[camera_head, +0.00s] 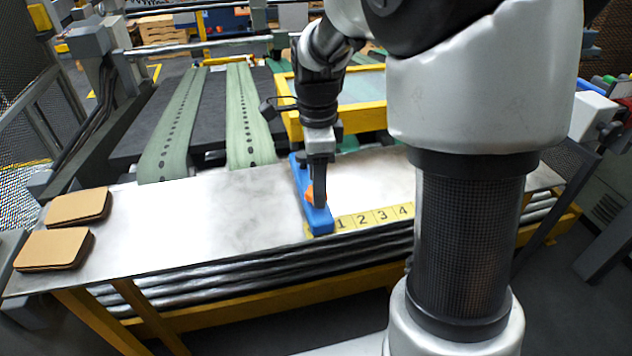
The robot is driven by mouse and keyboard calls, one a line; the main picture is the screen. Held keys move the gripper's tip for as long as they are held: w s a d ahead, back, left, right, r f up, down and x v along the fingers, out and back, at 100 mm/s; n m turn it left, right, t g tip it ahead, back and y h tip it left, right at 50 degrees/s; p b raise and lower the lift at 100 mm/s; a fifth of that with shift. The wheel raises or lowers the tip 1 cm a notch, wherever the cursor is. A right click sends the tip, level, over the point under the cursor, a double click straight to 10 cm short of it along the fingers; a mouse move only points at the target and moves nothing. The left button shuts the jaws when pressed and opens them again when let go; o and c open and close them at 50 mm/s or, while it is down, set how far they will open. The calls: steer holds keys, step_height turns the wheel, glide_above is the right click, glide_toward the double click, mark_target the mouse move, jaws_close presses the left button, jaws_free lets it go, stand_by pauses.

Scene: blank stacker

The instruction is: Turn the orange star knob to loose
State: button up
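The orange star knob (310,196) sits on a blue bar (320,222) that lies across the metal table. My gripper (318,200) points down right at the knob, and its fingers cover most of it. Only a small orange part shows on the left side of the fingers. I see the fingers from the side, so I cannot tell whether they are closed on the knob or around it with a gap. The knob's turn position and any markings on it are hidden.
A yellow strip numbered 1 to 4 (372,218) lies right of the blue bar. Two stacks of brown board (78,207) (52,249) lie at the table's left end. A yellow frame (365,118) stands behind the bar. The metal table (200,230) is bare between stacks and bar.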

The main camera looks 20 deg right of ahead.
steer(key=shift+f, duration=0.45)
steer(key=c, duration=1)
steer(key=shift+c, duration=0.2)
